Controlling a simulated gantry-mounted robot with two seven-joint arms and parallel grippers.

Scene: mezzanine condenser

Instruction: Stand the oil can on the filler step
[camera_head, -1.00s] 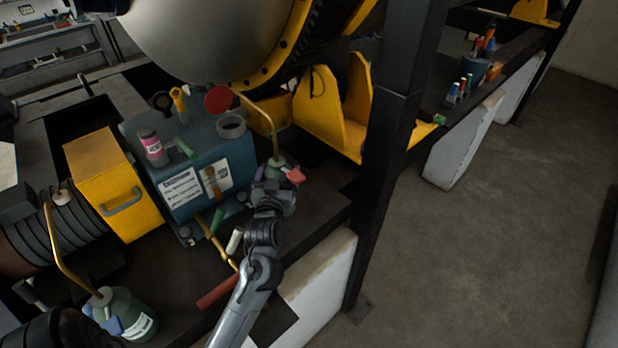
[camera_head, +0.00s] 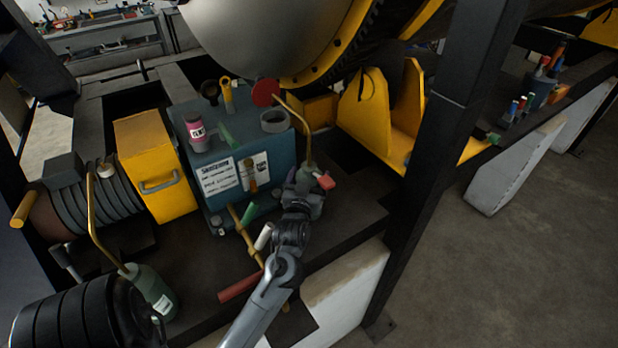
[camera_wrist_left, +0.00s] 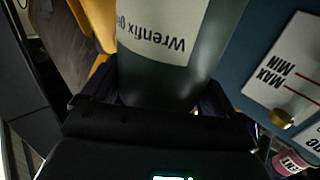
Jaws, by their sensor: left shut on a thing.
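My left gripper (camera_head: 308,190) is shut on a green oil can (camera_head: 306,172) with a curved brass spout, at the right front corner of the blue tank (camera_head: 285,158). The left wrist view shows the can's body (camera_wrist_left: 175,85) between the fingers, its "Wrenfix" label upside down in the picture. The fingers hide much of the can in the head view, and I cannot tell whether its base touches the dark ledge (camera_head: 345,222). I cannot make out which surface is the filler step. A similar can (camera_head: 152,288) stands at lower left. My right gripper is not in view.
A pink tin (camera_head: 196,132) and a grey ring (camera_head: 274,121) sit on the tank. A yellow box (camera_head: 150,165) stands left of it. Yellow brackets (camera_head: 400,135) and a dark post (camera_head: 440,150) stand to the right. A red-handled lever (camera_head: 240,284) lies near my forearm.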

